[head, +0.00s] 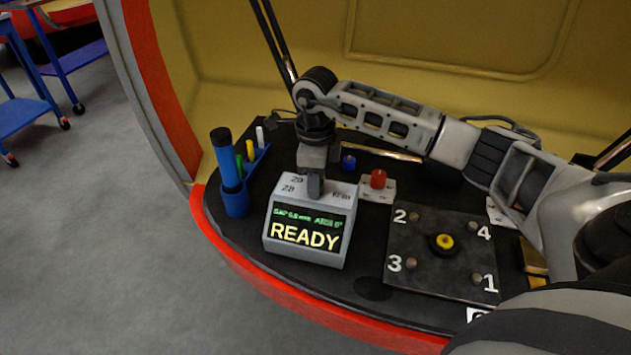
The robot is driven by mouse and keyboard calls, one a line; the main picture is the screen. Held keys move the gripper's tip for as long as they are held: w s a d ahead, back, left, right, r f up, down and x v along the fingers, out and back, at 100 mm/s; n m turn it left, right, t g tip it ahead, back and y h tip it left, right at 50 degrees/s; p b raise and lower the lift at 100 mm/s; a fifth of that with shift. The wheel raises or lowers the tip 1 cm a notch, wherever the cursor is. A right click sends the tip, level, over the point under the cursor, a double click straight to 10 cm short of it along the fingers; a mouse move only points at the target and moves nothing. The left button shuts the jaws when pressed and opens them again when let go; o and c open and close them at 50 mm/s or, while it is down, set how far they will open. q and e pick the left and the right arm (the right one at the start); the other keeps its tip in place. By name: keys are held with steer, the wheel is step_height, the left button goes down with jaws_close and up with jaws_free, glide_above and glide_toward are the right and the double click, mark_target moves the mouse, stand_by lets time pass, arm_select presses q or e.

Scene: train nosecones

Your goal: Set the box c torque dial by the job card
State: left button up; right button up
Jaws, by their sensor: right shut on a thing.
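A grey box (308,254) with a sloped screen stands at the front left of the black worktop. Its screen (305,233) shows "READY" in yellow under a smaller green line that I cannot read surely. Printed marks, some like "20" and "28", lie around the dial spot on its top. My right gripper (315,188) points down onto that top and is shut on the dial, which its fingers hide. The dial's pointer cannot be seen. I cannot make out a readable job card. My left gripper is not in view.
A blue rack (236,200) with a torch-like tool and pens stands left of the box. A red knob (378,179) and a blue knob (348,162) are behind it. A dark plate (440,275) numbered 1 to 4 lies right. The worktop (372,288) ends at a red rim.

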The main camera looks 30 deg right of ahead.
steer(key=shift+n, duration=0.8)
steer(key=shift+n+b, duration=0.3)
steer(key=o, duration=1)
steer(key=shift+c, duration=0.2)
step_height(320, 180, up, 16)
steer(key=shift+p, duration=0.3)
steer(key=shift+a, duration=0.1)
